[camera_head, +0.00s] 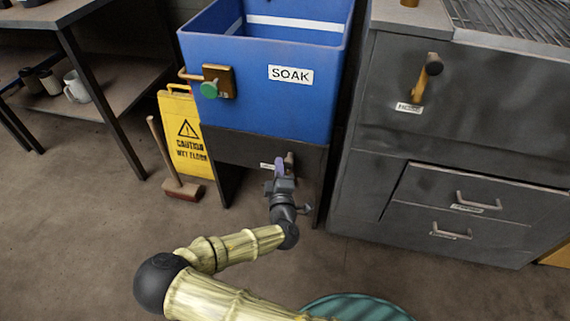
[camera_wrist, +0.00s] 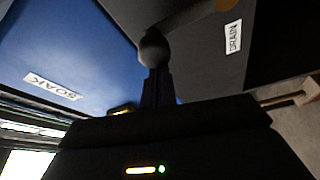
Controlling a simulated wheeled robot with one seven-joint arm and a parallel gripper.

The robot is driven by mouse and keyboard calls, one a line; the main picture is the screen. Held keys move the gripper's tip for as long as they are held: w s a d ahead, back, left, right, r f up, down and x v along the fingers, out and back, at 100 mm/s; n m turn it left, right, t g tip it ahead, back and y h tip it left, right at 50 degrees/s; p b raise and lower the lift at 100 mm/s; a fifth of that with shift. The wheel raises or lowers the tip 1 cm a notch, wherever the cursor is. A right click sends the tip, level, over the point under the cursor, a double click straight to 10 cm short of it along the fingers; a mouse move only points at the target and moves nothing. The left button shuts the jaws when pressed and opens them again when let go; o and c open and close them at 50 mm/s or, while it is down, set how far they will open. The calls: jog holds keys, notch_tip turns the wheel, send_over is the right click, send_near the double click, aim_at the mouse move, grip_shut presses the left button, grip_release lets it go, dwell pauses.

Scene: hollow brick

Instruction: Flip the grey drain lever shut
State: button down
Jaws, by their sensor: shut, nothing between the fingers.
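The grey drain lever (camera_head: 290,162) is on the dark panel below the blue SOAK tub, beside a small label. In the wrist view the lever (camera_wrist: 190,20) is a grey bar slanting to the upper right from a dark round knob (camera_wrist: 153,48), with the DRAIN label (camera_wrist: 233,38) to its right. My gripper (camera_head: 281,172) is in front of the panel at the lever, partly covering that area. In the wrist view my gripper (camera_wrist: 156,78) is shut and empty, its fingertips right at the round knob; I cannot tell if they touch.
A grey cabinet (camera_head: 450,130) is close on the right. A yellow caution sign (camera_head: 187,140) and a brush (camera_head: 183,188) stand left. Floor at left front is clear.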

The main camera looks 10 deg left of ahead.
jog(key=shift+d, duration=0.2)
dwell(0.3)
jog(key=a+r, duration=0.1)
jog(key=a, duration=0.3)
jog(key=r+p+v, duration=0.1)
jog(key=p+v, duration=0.3)
jog(key=v, duration=0.5)
jog(key=shift+s+f, duration=0.3)
jog(key=shift+f, duration=0.2)
